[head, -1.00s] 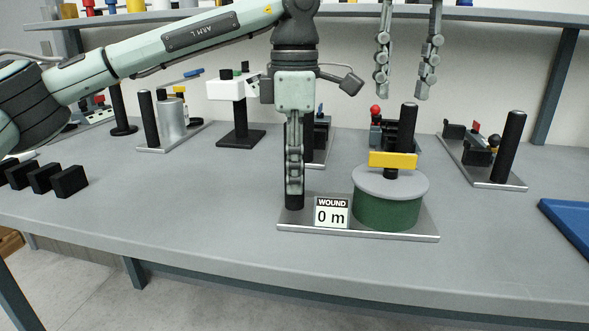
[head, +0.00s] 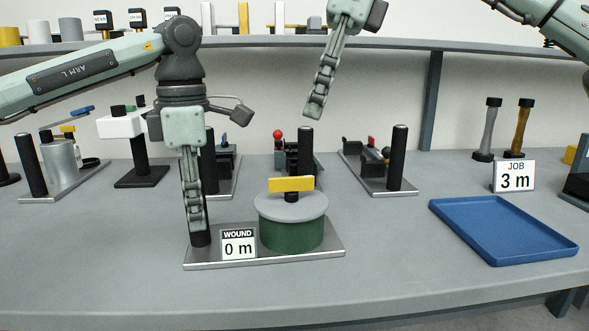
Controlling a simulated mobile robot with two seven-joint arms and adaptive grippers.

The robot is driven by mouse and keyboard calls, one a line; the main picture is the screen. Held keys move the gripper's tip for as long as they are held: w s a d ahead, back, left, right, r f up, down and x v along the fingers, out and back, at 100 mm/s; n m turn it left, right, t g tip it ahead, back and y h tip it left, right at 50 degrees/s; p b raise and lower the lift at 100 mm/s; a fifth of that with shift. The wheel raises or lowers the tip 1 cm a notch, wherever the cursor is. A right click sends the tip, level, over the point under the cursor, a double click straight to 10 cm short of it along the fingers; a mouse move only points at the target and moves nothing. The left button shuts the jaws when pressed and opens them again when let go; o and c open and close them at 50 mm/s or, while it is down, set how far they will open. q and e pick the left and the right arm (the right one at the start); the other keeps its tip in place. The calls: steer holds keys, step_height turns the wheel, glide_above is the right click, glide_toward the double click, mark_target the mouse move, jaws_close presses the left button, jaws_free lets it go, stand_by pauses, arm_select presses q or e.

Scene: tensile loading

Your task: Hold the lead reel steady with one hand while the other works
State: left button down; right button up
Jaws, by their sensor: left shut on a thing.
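The lead reel is a green drum (head: 291,233) with a grey top and a yellow crossbar (head: 291,184) on a short black stem. It stands on a metal base plate (head: 310,258) with a "WOUND 0 m" sign (head: 238,245). A black post (head: 200,239) rises from the plate's left end. My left gripper (head: 194,225) points down, shut on this post, left of the drum and apart from it. My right gripper (head: 315,112) hangs tilted above and behind the reel, touching nothing. It shows edge-on, so its opening is hidden.
A blue tray (head: 500,258) lies at right, with a "JOB 3 m" sign (head: 514,176) behind it. Several fixtures with black posts (head: 398,160) line the back. Two dumbbell-shaped pieces, grey (head: 488,130) and brown (head: 519,129), stand back right. The bench between reel and tray is clear.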

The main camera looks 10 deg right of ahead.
steer(key=d+n, duration=0.1)
steer(key=n, duration=0.2)
glide_toward(292, 189)
steer(key=shift+y, duration=0.4)
steer(key=x, duration=0.7)
steer(key=shift+w, duration=0.15)
steer(key=shift+c, duration=0.6)
jaws_close()
